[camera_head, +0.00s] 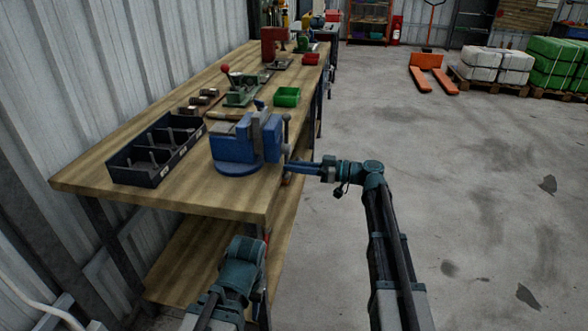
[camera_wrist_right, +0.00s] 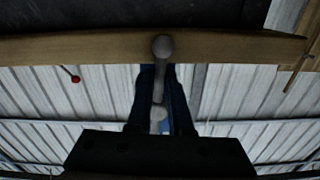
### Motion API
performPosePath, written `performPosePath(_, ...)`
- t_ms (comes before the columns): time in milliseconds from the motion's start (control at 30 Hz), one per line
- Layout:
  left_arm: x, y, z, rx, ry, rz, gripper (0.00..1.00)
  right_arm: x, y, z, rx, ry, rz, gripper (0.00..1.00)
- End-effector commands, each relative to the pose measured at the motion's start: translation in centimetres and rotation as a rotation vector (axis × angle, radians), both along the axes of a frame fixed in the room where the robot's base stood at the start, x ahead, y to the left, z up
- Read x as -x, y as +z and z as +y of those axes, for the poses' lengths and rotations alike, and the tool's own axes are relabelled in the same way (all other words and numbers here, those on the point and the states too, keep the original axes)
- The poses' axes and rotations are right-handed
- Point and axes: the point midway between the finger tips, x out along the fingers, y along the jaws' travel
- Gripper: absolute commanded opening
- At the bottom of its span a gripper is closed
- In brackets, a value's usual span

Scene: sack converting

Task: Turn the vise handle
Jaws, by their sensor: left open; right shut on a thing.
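The blue vise (camera_head: 240,150) stands on the near end of the wooden workbench, towards its right edge. My right gripper (camera_head: 290,164) reaches in from the right at the vise's front. In the right wrist view its two dark blue fingers (camera_wrist_right: 160,80) are shut on the grey vise handle (camera_wrist_right: 161,47), a bar with a round knob at its end; a second round grey shape shows further down between the fingers. In the head view the fingertips and most of the handle are hard to make out. My left gripper (camera_head: 264,240) is low in front of the bench, holding nothing visible.
A black divided bin (camera_head: 155,150) lies left of the vise on the workbench (camera_head: 215,195). A green tray (camera_head: 287,97) and a red-knobbed lever tool (camera_head: 240,88) are behind it. An orange pallet jack (camera_head: 430,70) stands far off.

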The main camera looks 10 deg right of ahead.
Motion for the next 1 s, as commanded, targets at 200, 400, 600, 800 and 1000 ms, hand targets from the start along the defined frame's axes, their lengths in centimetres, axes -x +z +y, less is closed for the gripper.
performPosePath(200, 0.00, -0.05, 0.00, 0.000, 0.000, 0.000, 0.41, -0.48, 0.05, 0.00, 0.017, 0.000, -0.064, 0.00)
performPosePath(400, 0.00, -0.06, 0.00, 0.000, 0.000, 0.000, 0.41, -0.57, 0.05, -0.01, 0.022, 0.000, -0.085, 0.00)
performPosePath(600, 0.00, -0.06, 0.00, 0.000, 0.000, 0.000, 0.41, -0.58, 0.05, 0.01, 0.023, 0.000, -0.087, 0.00)
performPosePath(800, 0.00, -0.06, 0.00, 0.000, 0.000, 0.000, 0.41, -0.58, 0.06, 0.02, 0.023, 0.001, -0.086, 0.24)
performPosePath(1000, 0.00, -0.07, 0.00, 0.000, 0.000, 0.000, 0.41, -0.55, 0.02, -0.04, 0.024, 0.000, -0.087, 0.49)
